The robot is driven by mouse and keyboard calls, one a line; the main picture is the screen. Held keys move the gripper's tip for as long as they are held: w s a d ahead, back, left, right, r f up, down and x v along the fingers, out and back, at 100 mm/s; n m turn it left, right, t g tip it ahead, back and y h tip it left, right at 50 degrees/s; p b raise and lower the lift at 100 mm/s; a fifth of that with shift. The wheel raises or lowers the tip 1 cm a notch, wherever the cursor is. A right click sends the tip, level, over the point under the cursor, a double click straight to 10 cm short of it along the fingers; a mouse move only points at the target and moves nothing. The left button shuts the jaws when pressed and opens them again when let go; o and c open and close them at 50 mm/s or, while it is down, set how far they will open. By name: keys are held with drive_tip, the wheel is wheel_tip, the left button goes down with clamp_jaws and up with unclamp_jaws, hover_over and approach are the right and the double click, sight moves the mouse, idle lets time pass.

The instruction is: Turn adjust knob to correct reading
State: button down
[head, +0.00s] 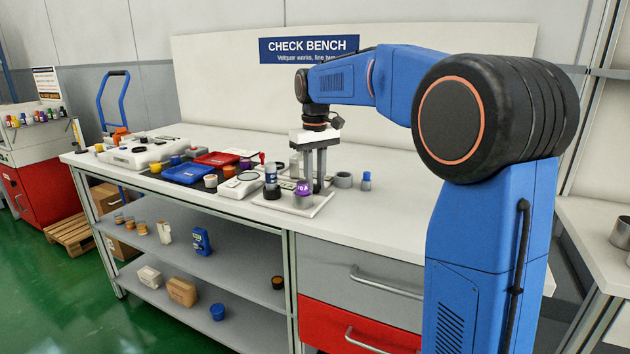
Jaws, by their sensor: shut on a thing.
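My gripper (315,186) points straight down over the check bench, its two grey fingers close together at a small set-up on a white plate (318,208). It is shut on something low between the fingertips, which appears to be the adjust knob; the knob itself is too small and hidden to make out. A purple-labelled cylinder (303,187) stands in front of the fingertips on a grey metal cup (303,201). A blue and white cylinder (270,177) stands on a black round base (272,193) to the left. A small pale instrument lies behind; its reading is not legible.
A white scale-like device (241,186), a red tray (216,159) and a dark blue tray (187,174) lie to the left. The bench top further right is clear.

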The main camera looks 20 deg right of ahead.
sight(315, 185)
drive_tip(key=shift+n, duration=2.4)
drive_tip(key=c, duration=1.6)
unclamp_jaws()
drive_tip(key=shift+r, duration=0.1)
wheel_tip(315, 185, up, 17)
drive_tip(key=shift+r, duration=0.1)
